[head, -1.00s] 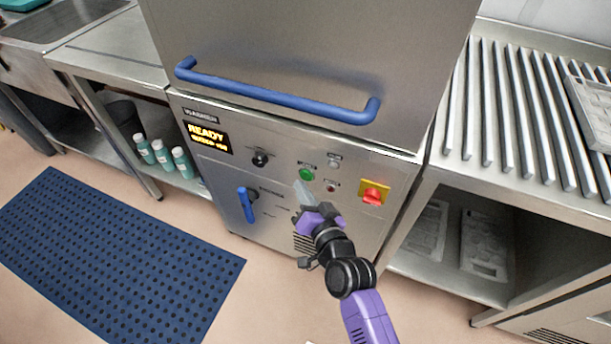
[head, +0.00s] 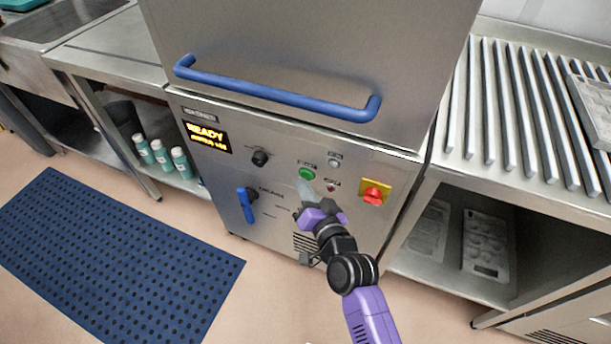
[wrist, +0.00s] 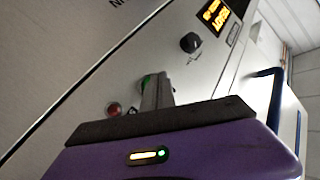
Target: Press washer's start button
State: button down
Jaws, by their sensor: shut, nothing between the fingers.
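The washer's steel front panel (head: 225,170) fills the middle of the head view, with a lit display (head: 207,137) reading READY. The green start button (head: 307,173) sits on this panel, left of the red and yellow switch. My gripper (head: 304,187) is shut and empty, with its fingertips just below the green button in the head view. In the wrist view the closed fingers (wrist: 157,92) overlap the green button (wrist: 146,82), which is partly hidden behind them. I cannot tell whether the tips touch the panel.
A red emergency-type knob on a yellow plate (head: 374,192) is to the right. A small red button (head: 331,188), a white one (head: 334,160), a black knob (head: 260,158) and a blue lever (head: 246,205) are nearby. The blue door handle (head: 270,95) projects above.

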jog(key=shift+w+d+b, duration=0.15)
jog(key=shift+w+b, duration=0.25)
jog(key=shift+b, duration=0.05)
dwell(0.6)
jog(key=shift+s+r, duration=0.1)
jog(key=shift+s+a+p, duration=0.25)
jog(key=shift+s+p, duration=0.45)
jog(key=shift+p, duration=0.1)
jog(key=s+p, duration=0.1)
jog(key=p, duration=0.1)
jog(key=s+a+p, duration=0.1)
jog(key=s+p, duration=0.2)
jog(key=shift+s+a+p, duration=0.35)
jog(key=shift+p, duration=0.05)
